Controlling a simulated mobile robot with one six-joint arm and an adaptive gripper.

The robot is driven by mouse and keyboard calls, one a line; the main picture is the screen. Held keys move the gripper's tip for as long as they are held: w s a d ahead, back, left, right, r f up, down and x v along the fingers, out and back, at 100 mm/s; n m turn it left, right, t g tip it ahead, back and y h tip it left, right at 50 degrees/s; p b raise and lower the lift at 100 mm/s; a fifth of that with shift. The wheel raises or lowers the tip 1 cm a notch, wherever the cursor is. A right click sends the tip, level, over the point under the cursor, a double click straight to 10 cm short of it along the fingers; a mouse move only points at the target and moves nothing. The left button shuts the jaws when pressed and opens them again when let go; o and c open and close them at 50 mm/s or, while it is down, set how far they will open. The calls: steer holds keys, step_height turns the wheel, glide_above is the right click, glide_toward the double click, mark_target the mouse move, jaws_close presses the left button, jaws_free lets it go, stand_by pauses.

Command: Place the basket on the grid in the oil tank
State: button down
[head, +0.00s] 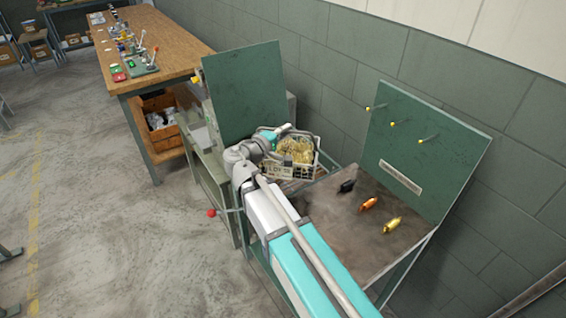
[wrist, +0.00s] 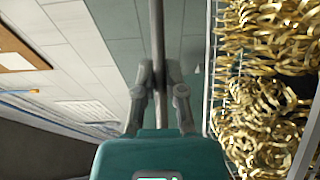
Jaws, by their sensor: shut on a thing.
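The basket (head: 303,171) is a pale wire basket filled with brass-coloured springs, with a tag on its front in the head view. My gripper (wrist: 159,85) is shut on the basket's grey handle bar (wrist: 157,30), which runs between its fingers in the wrist view. The basket's wire side and springs fill the right of that view. The green oil tank (head: 207,168) stands left of the basket with its lid (head: 243,92) raised. The grid is hidden. My arm partly covers the basket, and I cannot tell whether its bottom touches a surface.
A dark-topped stand (head: 340,225) with a green back panel (head: 430,150) holds black, orange and yellow small parts. A long wooden bench (head: 180,55) stands at the back left, with a crate (head: 160,118) beneath. A block wall runs behind; floor at left is clear.

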steer(key=w+a+f+b, duration=0.1)
steer(key=w+f+b, duration=0.8)
steer(key=w, duration=0.4)
steer(key=shift+w, duration=0.15)
stand_by(0.4)
stand_by(0.3)
steer(key=shift+w+f+b, duration=0.2)
steer(key=shift+f+b, duration=0.8)
steer(key=shift+w+f+b, duration=0.2)
steer(key=shift+f+b, duration=0.8)
steer(key=shift+f, duration=0.1)
